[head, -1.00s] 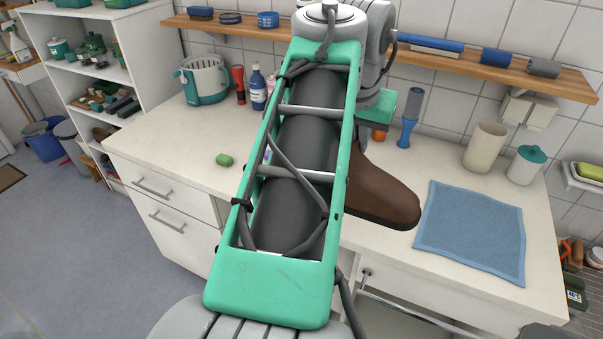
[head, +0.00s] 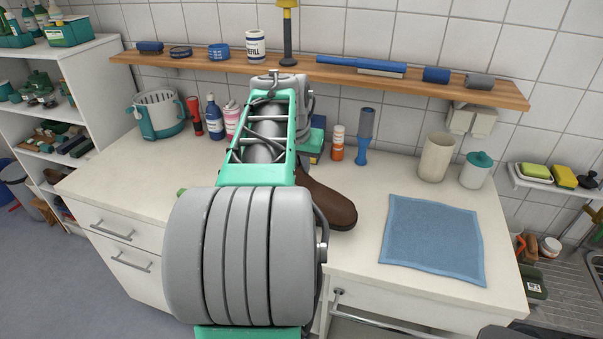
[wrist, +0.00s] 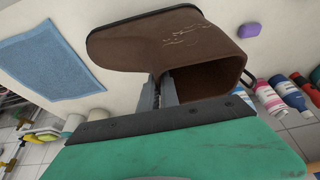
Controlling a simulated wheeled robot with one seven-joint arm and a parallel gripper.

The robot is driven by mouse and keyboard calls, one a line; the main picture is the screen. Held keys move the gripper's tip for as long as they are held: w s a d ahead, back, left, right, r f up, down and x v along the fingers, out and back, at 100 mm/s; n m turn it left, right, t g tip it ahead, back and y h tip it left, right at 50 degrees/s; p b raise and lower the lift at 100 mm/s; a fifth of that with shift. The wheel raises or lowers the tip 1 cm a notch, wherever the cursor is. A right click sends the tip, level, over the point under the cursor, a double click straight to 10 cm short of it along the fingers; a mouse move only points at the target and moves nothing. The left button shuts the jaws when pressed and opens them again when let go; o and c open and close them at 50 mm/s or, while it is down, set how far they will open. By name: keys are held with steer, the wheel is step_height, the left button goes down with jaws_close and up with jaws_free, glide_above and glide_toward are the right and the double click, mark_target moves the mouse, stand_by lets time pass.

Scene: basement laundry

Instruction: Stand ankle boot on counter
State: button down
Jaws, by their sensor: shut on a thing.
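The brown ankle boot (head: 328,205) shows over the white counter (head: 355,178), partly hidden by my arm in the head view. Its toe points to the right and toward the front. In the wrist view the boot (wrist: 185,45) has its open top toward the camera and its dark sole edge on the far side. My gripper (wrist: 160,94) is shut on the rim of the boot's shaft, with one finger inside the opening. The head view hides the fingers behind the arm. I cannot tell whether the sole touches the counter.
A blue cloth (head: 433,238) lies right of the boot. A blue-handled tool (head: 364,138), an orange-and-white bottle (head: 338,142), a beige cup (head: 436,157) and a teal-lidded jar (head: 477,170) stand behind. A wooden shelf (head: 300,75) runs above. A purple block (wrist: 250,30) lies near the boot.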

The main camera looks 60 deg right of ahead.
mark_target(302, 176)
steer(key=shift+w+d+f, duration=0.2)
steer(key=shift+f, duration=0.05)
steer(key=shift+w+d+f, duration=0.1)
steer(key=shift+f, duration=1.6)
steer(key=shift+f, duration=0.25)
steer(key=c, duration=1.6)
jaws_free()
steer(key=shift+r, duration=0.1)
